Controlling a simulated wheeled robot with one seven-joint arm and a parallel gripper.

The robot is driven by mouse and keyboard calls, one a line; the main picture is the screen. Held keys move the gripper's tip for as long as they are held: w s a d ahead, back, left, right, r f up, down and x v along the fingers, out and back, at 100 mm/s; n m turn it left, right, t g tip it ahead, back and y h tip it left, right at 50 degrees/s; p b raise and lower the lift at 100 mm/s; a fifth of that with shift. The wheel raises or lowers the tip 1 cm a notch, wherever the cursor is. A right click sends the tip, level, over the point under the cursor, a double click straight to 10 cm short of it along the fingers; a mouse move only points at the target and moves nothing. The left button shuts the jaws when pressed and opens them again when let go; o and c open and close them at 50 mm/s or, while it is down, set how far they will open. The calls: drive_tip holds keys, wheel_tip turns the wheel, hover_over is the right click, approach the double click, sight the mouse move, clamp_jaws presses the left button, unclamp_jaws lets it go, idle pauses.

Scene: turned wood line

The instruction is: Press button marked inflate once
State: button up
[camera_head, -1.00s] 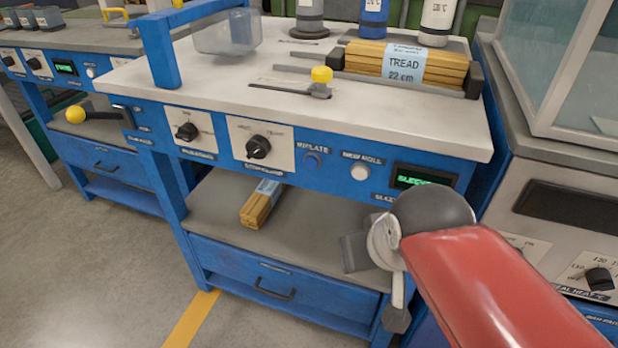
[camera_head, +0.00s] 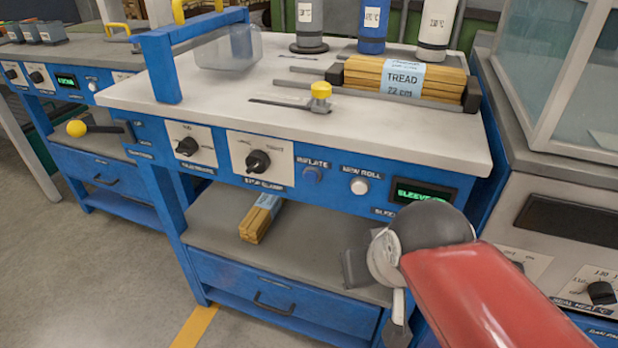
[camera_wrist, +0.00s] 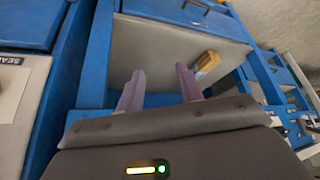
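The inflate button (camera_head: 311,175) is a small round blue button on the blue front panel of the workbench, under the label INFLATE. It sits between the right-hand black knob and the white NEW ROLL button (camera_head: 359,186). My gripper shows in the wrist view (camera_wrist: 160,88) with its two fingers apart and nothing between them. In the head view my arm reaches in from the lower right, and its end is below and to the right of the inflate button, apart from the panel. The inflate button does not show in the wrist view.
Two black knobs (camera_head: 257,161) (camera_head: 187,146) and a green-lit display (camera_head: 423,193) share the panel. A wood bundle (camera_head: 262,218) lies on the lower shelf. TREAD boards (camera_head: 403,76) lie on the bench top. A grey machine (camera_head: 563,200) stands at the right.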

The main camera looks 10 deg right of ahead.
clamp_jaws()
idle(1.4)
